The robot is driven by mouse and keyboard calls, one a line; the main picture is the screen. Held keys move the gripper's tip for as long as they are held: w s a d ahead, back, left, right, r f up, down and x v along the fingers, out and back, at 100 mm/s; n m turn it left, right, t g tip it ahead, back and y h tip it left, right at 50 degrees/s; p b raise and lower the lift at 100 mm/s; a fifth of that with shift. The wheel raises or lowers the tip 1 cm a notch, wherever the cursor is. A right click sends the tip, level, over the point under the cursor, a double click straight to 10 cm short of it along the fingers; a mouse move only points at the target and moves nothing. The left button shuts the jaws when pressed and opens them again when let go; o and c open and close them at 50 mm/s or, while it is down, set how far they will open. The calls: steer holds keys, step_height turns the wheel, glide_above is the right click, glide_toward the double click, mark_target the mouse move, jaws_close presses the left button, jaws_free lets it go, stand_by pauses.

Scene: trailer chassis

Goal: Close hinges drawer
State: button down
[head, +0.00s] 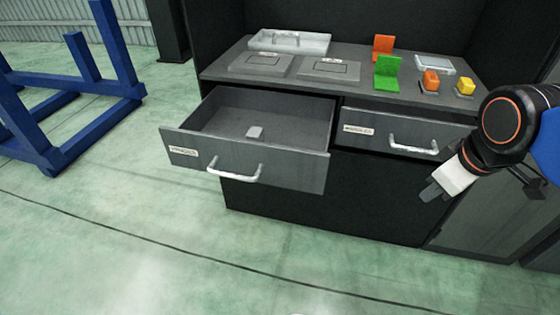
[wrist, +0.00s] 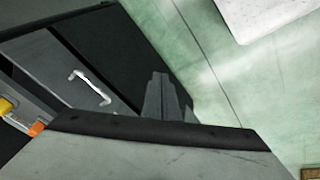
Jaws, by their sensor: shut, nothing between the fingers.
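The left drawer (head: 300,164) is pulled well out of the cabinet. Its white bar handle (head: 236,172) is on the front, and its small label (head: 183,151) is too blurred to read surely. A small light grey piece (head: 255,132) lies inside it. The right drawer (head: 377,126) looks shut or nearly so, with a label too small to read surely and a white handle (head: 413,147). My gripper (head: 432,191) is shut and empty, in front of the cabinet, right of the open drawer and apart from it. Its fingers also show in the wrist view (wrist: 163,97).
The cabinet top (head: 225,67) holds a light tray (head: 290,41), an orange bracket (head: 383,46), a green bracket (head: 388,72) and small orange and yellow blocks. A blue frame (head: 75,90) stands at the left. The floor before the open drawer is clear.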

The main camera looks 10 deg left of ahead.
steer(key=w+a+r+n, duration=0.2)
steer(key=w+a+n, duration=0.2)
steer(key=a+n, duration=0.5)
steer(key=n+g, duration=0.1)
steer(key=n, duration=1.7)
glide_toward(284, 161)
steer(key=s+r, duration=0.2)
steer(key=s, duration=0.4)
steer(key=shift+h, duration=0.3)
steer(key=x, duration=0.3)
steer(key=w+x, duration=0.1)
steer(key=x, duration=0.3)
steer(key=w+x, duration=0.1)
steer(key=x, duration=0.3)
steer(key=shift+w+a+r, duration=0.2)
steer(key=shift+r, duration=0.2)
steer(key=shift+w, duration=0.55)
steer(key=shift+w, duration=0.15)
steer(key=w+d, duration=0.2)
steer(key=w, duration=2.3)
steer(key=shift+w, duration=0.15)
